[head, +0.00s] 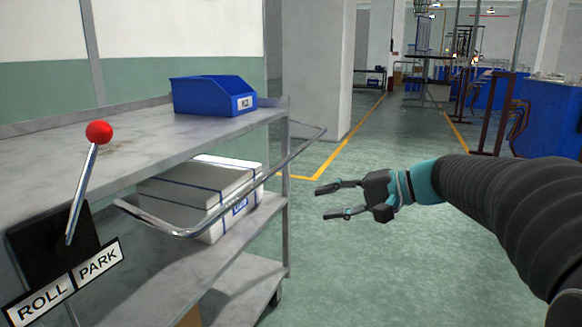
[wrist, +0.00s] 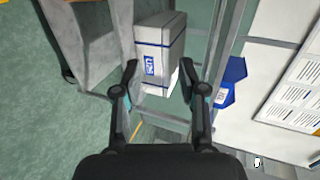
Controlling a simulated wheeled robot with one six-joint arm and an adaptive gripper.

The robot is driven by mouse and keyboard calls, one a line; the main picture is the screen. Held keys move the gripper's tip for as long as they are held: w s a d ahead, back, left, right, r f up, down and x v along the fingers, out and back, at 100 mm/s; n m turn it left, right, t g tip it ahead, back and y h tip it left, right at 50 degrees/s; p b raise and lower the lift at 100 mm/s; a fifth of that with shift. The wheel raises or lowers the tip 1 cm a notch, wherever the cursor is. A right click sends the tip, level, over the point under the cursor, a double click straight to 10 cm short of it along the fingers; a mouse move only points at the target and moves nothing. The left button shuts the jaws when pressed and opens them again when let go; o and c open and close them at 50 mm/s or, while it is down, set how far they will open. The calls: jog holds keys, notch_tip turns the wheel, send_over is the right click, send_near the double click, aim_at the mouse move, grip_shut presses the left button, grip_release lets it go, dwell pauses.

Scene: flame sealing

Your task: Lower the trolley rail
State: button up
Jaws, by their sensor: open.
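The trolley rail (head: 256,183) is a bent grey metal bar on the trolley (head: 150,254). In the head view it stands out from the side facing the aisle, between the top and middle shelf levels, sloping up to a bend near the right post. My gripper (head: 322,203) is open and empty, to the right of the rail and apart from it, with its fingers pointing left. In the wrist view my gripper (wrist: 160,70) is open toward the trolley's shelves. A long grey bar there may be the rail or a shelf edge; I cannot tell.
A lever with a red knob (head: 98,132) leans right, above ROLL and PARK labels. A blue bin (head: 213,95) stands on the top shelf. White boxes (head: 202,192) lie on the shelf below. The green floor (head: 350,280) right of the trolley is clear.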

aim_at(289, 161)
jog(key=w+d+r+t+y, duration=0.2)
jog(key=w+d+r+y, duration=0.15)
jog(key=w, duration=0.45)
jog(key=x, duration=1.4)
jog(key=shift+s+a+r, duration=0.1)
jog(key=shift+s+r, duration=0.2)
jog(key=shift+r, duration=0.05)
grip_shut()
